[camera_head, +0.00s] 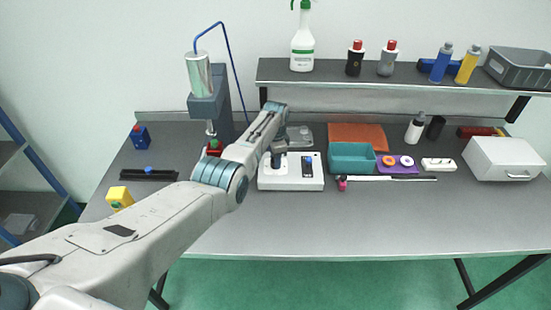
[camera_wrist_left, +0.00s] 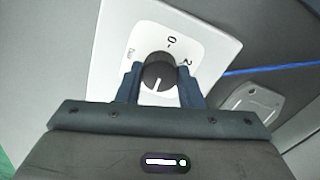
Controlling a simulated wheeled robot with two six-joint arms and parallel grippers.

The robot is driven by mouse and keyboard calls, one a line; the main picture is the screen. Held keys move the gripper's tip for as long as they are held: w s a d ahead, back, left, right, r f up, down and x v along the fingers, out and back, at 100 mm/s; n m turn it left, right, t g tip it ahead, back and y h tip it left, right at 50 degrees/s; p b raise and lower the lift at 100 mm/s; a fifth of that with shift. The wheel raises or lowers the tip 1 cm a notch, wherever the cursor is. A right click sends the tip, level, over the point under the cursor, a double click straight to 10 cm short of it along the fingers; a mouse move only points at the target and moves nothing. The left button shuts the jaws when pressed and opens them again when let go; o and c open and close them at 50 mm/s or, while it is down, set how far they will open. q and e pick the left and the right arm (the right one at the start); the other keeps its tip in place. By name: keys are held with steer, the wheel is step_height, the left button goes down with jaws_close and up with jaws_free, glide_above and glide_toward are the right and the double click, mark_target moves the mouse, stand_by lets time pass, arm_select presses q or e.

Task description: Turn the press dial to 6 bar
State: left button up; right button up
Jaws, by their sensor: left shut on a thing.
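The press (camera_head: 207,105) stands at the back left of the bench, with a silver cylinder on top and a blue hose. A white control box (camera_head: 291,184) sits on the bench to its right. In the left wrist view a dark round dial (camera_wrist_left: 160,72) with a white pointer line is on a white panel (camera_wrist_left: 207,45). The marks "bar", "0" and "2" show around it; other marks are hidden. My left gripper (camera_wrist_left: 161,88) has its two fingers on either side of the dial and is shut on it. It also shows over the box in the head view (camera_head: 279,156). My right gripper is not in view.
A teal bin (camera_head: 352,171), a purple holder (camera_head: 397,170) and a white case (camera_head: 504,174) stand to the right. A shelf (camera_head: 390,76) with bottles and a grey crate (camera_head: 519,82) runs behind. The front of the bench is clear.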

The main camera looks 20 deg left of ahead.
arm_select(q)
steer(key=shift+w+r+m, duration=0.2)
steer(key=shift+r+m, duration=0.1)
steer(key=shift+m, duration=0.1)
steer(key=o, duration=0.8)
steer(key=shift+o, duration=0.8)
steer(key=shift+s+f, duration=0.1)
steer(key=shift+f, duration=0.05)
steer(key=shift+r, duration=0.5)
step_height(320, 180, up, 10)
steer(key=b, duration=0.2)
steer(key=shift+f, duration=0.1)
